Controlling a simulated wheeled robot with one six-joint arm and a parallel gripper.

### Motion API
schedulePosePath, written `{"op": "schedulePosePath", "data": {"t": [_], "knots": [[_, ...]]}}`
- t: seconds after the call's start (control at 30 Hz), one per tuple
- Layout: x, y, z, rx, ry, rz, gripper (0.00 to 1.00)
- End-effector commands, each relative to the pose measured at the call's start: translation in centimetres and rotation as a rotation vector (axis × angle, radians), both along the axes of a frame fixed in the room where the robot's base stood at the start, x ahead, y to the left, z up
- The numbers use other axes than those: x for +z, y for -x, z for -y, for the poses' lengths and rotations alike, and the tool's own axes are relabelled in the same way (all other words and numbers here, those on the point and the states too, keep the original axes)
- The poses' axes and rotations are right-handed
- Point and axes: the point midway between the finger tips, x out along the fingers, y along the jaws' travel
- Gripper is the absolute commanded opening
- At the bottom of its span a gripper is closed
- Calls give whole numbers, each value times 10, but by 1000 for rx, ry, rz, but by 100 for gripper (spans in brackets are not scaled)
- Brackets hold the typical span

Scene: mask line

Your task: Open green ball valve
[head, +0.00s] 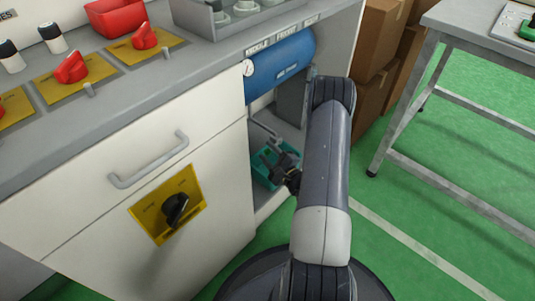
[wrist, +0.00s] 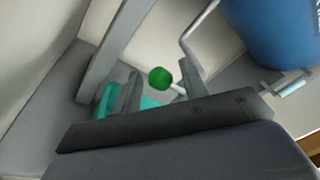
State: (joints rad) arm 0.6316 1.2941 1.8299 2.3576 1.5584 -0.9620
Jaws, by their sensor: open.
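The green ball valve shows in the wrist view as a round dark-green knob (wrist: 160,78) near a thin pale pipe (wrist: 190,35). My gripper (wrist: 161,75) is open, and the knob appears between its two fingers in the picture. I cannot tell whether the knob is within the fingers' reach or beyond them, and I see no clear contact. In the head view my gripper (head: 279,162) is inside the open bay below the blue tank (head: 286,66). I cannot make out the valve there.
A teal crate (head: 261,176) lies low in the bay, close to my gripper. The tank hangs above, under the counter. A white cabinet (head: 75,215) with a yellow plate and black knob (head: 174,208) stands left. Cardboard boxes (head: 372,40) and a metal table (head: 440,17) stand right.

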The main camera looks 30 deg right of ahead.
Motion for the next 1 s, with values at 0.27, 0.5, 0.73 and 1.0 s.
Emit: {"op": "schedulePosePath", "data": {"t": [0.27, 0.5, 0.73, 1.0], "knots": [[0, -8, -1, -1, -1, 1, 42], [0, -8, -1, -1, -1, 1, 33], [0, -8, -1, 0, -1, 0, 14], [0, -8, -1, 0, -1, 0, 0]]}}
